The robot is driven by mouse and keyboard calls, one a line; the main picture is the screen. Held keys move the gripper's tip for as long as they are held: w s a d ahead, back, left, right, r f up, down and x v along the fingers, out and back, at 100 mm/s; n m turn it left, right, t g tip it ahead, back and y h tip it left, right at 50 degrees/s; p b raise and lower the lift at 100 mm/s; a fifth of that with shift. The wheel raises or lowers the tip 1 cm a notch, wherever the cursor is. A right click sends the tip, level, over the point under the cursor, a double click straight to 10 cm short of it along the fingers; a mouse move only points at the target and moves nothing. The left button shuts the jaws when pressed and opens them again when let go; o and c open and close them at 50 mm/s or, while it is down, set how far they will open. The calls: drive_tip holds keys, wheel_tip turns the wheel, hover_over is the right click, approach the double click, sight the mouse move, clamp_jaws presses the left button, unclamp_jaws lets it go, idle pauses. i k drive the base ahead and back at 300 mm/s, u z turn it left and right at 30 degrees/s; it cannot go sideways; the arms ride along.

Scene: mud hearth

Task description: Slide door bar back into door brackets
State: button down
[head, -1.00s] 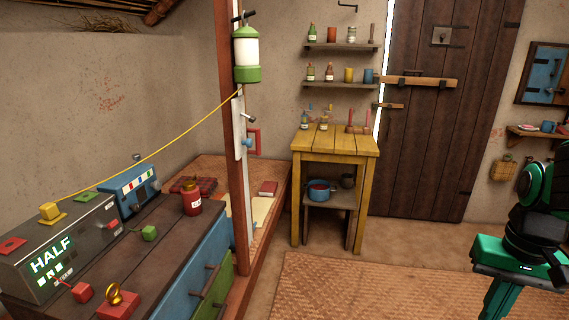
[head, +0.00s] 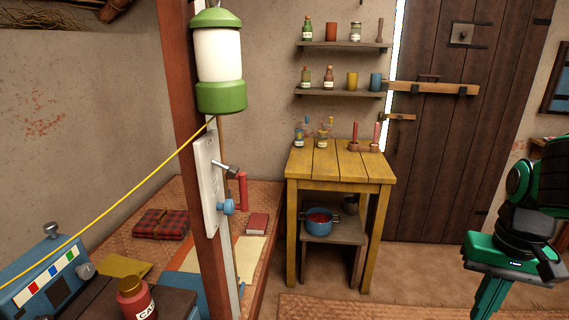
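The door bar (head: 440,88) is a light wooden plank lying level across the dark plank door (head: 455,180) at the back right. Dark brackets sit along it, and its left end reaches the bright gap at the door's left edge. A shorter wooden piece (head: 400,117) sits lower at that same edge. I cannot tell how far the bar is seated in its brackets. My green and black arm shows at the right edge, well in front of the door. The fingertips of my gripper cannot be made out.
A red-brown post with a green-white lantern (head: 219,55) stands close at left, a yellow cord running from it. A yellow table (head: 340,163) with bottles and candles stands left of the door, below two shelves. A woven mat (head: 400,308) lies on the floor before it.

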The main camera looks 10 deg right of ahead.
sight(436, 87)
drive_tip(key=z, duration=0.15)
drive_tip(key=i, duration=1.2)
drive_tip(key=z, duration=0.6)
drive_tip(key=i, duration=1.6)
drive_tip(key=z, duration=0.35)
